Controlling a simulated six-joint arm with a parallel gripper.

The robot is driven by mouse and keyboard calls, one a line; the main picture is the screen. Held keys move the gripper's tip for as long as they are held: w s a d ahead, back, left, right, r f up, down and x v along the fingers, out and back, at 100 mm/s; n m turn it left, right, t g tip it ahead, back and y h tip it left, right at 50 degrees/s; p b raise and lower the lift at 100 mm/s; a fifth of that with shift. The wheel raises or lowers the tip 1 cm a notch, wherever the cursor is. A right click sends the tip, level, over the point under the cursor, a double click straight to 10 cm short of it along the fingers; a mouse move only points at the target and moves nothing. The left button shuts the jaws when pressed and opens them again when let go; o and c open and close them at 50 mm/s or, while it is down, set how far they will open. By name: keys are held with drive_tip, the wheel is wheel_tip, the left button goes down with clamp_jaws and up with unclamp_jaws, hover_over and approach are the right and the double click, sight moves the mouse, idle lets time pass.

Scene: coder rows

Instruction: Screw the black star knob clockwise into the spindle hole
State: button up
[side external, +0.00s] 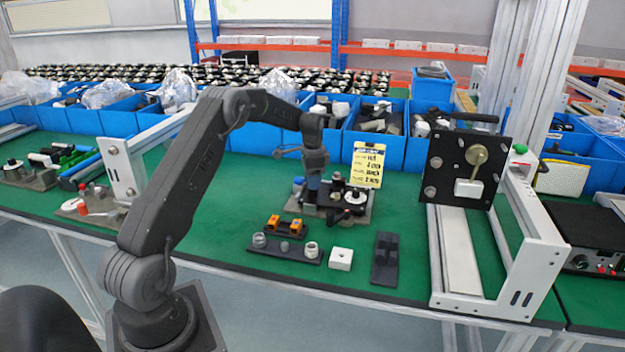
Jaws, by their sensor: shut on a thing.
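My gripper (313,188) points down at the left part of a dark fixture (331,212) on the green bench. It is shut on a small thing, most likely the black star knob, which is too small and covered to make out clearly. The spindle hole cannot be made out; the fingertips are low over the fixture, and I cannot tell whether the knob touches it. A white round part with a dark centre (355,196) sits on the fixture's right side.
A yellow note card (368,165) stands behind the fixture. In front are orange parts on a dark holder (286,228), a tray with several round parts (284,250), a white block (340,259) and a black stand (385,259). A black panel on a frame (462,165) stands right. Blue bins line the back.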

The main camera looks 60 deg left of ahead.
drive_tip(key=m, duration=0.6)
drive_tip(key=shift+r+m, duration=0.15)
drive_tip(key=shift+m, duration=0.15)
drive_tip(key=m, duration=0.5)
drive_tip(key=shift+w+m, duration=0.1)
drive_tip(key=shift+m, duration=0.3)
drive_tip(key=o, duration=0.7)
drive_tip(key=shift+c, duration=0.2)
drive_tip(key=o, duration=0.3)
